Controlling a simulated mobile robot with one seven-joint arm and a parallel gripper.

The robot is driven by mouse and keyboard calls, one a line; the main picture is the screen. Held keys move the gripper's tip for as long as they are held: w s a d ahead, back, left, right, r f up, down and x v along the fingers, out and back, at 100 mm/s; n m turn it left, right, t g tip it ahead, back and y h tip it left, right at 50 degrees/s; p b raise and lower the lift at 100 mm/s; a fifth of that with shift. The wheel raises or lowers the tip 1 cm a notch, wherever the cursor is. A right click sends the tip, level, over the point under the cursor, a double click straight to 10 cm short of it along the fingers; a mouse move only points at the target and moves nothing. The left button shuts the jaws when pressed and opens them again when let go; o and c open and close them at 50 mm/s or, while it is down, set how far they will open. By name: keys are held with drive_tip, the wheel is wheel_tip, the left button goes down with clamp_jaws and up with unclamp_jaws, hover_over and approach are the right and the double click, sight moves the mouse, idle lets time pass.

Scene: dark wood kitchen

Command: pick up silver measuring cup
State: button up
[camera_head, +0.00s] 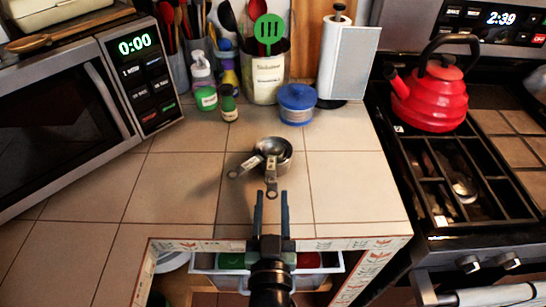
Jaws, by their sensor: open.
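The silver measuring cup (274,150) sits on the tiled counter as part of a small nested stack. Its handles point toward the lower left and toward me. My gripper (271,196) is in front of the cup, over the counter's front part, with its two fingers apart and pointing at the cup. One handle end lies close to the gap between the fingertips. I cannot tell the height of the fingers above the counter. Nothing is seen between the fingers.
Behind the cup stand a blue-lidded jar (297,104), a green-labelled bottle (204,82) and a utensil crock (265,80). A microwave (75,110) is at left; a stove with a red kettle (432,95) is at right. An open drawer (318,280) is below. Counter beside the cup is clear.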

sight(272, 165)
drive_tip(key=shift+w, duration=3.3)
clamp_jaws()
drive_tip(key=shift+r, duration=0.1)
